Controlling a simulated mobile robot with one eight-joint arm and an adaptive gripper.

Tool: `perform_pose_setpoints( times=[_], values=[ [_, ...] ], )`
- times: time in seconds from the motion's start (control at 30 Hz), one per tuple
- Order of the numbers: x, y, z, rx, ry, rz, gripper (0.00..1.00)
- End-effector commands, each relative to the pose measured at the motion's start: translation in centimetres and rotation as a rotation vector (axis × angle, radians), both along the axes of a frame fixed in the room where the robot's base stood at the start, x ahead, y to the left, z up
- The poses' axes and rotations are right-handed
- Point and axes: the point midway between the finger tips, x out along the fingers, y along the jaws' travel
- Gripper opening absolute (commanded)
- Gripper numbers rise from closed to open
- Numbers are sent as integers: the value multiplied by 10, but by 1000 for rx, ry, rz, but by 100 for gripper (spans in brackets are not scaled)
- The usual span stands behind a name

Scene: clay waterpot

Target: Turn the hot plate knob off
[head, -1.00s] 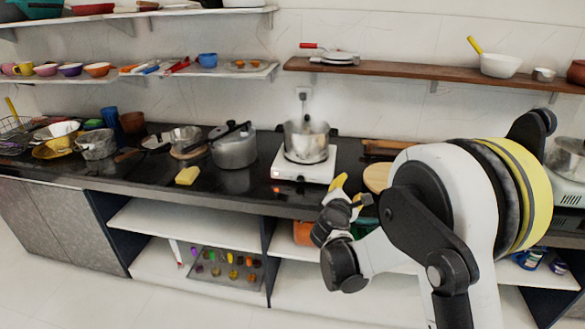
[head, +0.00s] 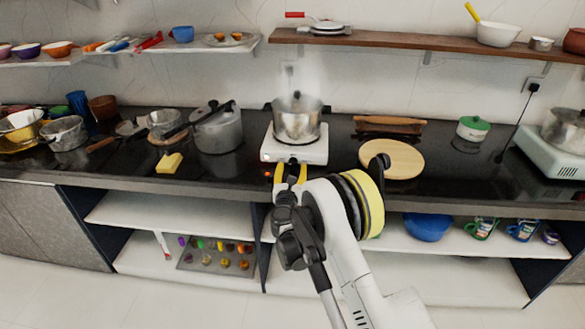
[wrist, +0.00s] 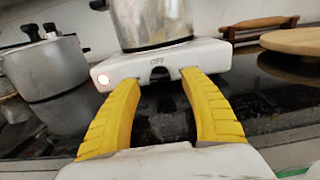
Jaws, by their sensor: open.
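The white hot plate (head: 312,150) stands on the dark counter with a steaming metal pot (head: 297,122) on it. In the wrist view the front of the hot plate (wrist: 215,55) carries an "OFF" mark, and its round indicator light (wrist: 103,80) glows. A small dark shape under the mark, apparently the knob (wrist: 159,74), is between my fingertips; its pointing direction cannot be made out. My gripper (head: 290,170) is open at the front of the hot plate; its yellow fingers (wrist: 160,80) are spread either side of the knob. Contact cannot be told.
A pressure cooker (head: 217,130) stands left of the hot plate and a yellow sponge (head: 169,163) lies near the front edge. A round wooden board (head: 405,160) lies to the right. An open shelf (head: 165,215) is below the counter.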

Motion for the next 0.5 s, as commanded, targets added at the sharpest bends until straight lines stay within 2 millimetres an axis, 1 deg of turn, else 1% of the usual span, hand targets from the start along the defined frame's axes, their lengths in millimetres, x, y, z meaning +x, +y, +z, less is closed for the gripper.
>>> perform_pose_setpoints(
  times=[0.03, 0.1, 0.2, 0.3, 0.5],
  values=[
    [8, -1, -2, 0, 0, -1, 52],
    [16, 0, -2, 1, 0, -1, 52],
    [23, -1, -1, 1, 0, -1, 52],
    [27, -1, 0, 1, 0, -1, 52],
    [27, -1, 1, 1, 0, 0, 52]
  ],
)
